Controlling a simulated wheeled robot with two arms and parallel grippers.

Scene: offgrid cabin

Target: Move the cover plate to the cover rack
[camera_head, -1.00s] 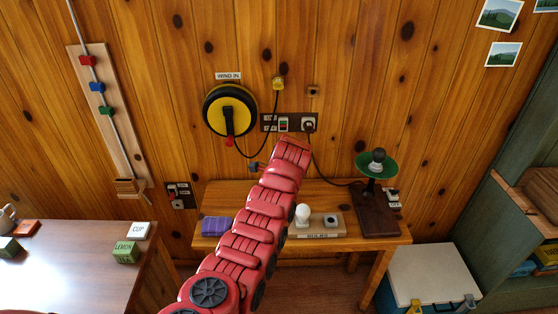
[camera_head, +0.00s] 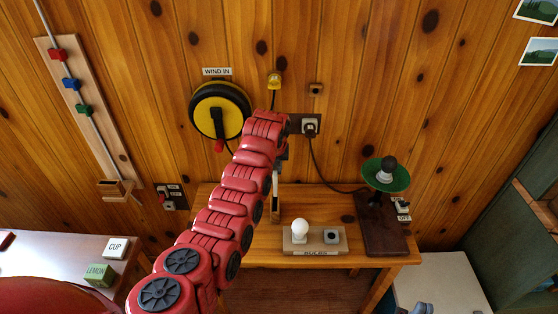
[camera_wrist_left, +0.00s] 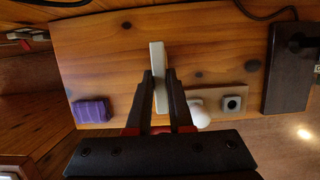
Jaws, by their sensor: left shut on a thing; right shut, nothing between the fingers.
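My left gripper (camera_wrist_left: 160,78) is shut on a thin pale plate, the cover plate (camera_wrist_left: 157,57), seen nearly edge-on between the dark fingers in the left wrist view. In the head view my red left arm reaches up from the lower left, and the left gripper (camera_head: 279,172) points down in front of the wooden table (camera_head: 345,197). The plate is small and partly hidden there, above the table. I cannot pick out the cover rack for certain. My right gripper cannot be made out.
A tray marked BULBS (camera_head: 335,247) holds a white bulb (camera_head: 299,229). A green-shaded lamp (camera_head: 397,180) stands to its right. A purple block (camera_wrist_left: 92,110) lies on the table's left. A yellow reel (camera_head: 233,94) and outlet panel (camera_head: 310,123) are on the wall.

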